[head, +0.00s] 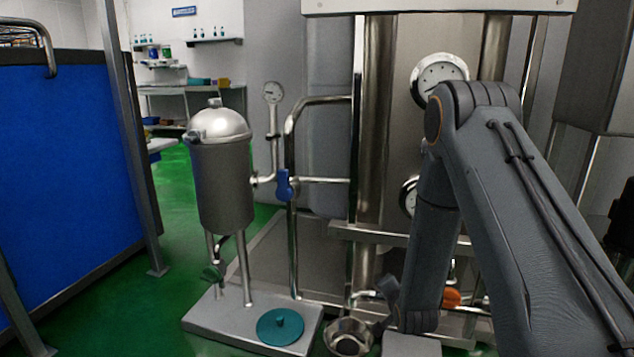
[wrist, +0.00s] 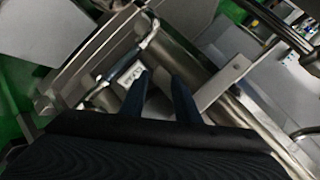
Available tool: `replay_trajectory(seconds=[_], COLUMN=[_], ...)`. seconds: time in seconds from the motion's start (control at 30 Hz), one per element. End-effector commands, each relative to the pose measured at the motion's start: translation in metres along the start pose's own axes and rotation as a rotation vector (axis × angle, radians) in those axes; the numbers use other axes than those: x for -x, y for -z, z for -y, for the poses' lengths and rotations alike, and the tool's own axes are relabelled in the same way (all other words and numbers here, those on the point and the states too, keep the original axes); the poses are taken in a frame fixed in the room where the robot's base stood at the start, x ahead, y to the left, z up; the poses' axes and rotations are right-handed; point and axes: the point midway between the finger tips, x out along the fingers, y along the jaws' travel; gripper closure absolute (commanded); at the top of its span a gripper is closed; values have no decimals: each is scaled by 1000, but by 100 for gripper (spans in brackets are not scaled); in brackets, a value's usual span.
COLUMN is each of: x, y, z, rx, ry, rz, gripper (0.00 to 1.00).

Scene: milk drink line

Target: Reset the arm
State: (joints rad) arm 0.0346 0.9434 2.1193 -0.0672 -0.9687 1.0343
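My arm (head: 520,200) reaches in from the right in the head view, bent at the elbow with its forearm pointing down in front of the steel equipment. My gripper (wrist: 160,84) shows in the wrist view with its two dark fingers apart and nothing held between them. Steel pipes and pale panels show behind the fingers, and I cannot tell how far off they are. In the head view the gripper is mostly hidden or hard to make out at the low end of the arm.
A steel tank (head: 222,180) on legs stands left of the arm on a metal base. A teal disc (head: 281,327) and a metal bowl (head: 349,337) sit low near the arm. A blue valve handle (head: 284,185) and gauge (head: 438,75) are on the pipework. Green floor (head: 180,215) is open at left.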

Motion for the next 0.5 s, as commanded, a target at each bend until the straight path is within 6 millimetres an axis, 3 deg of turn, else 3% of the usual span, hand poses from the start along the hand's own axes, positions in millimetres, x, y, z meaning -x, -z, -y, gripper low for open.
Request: replay_trajectory(seconds=[0.03, 0.2, 0.37, 0.5], x=[11, 56, 118, 183], y=[-17, -73, -123, -162], z=[23, 69, 99, 114], rx=[65, 293, 512, 706], ry=[-18, -100, -158, -191], rz=[47, 211, 375, 527], gripper=[71, 71, 71, 71])
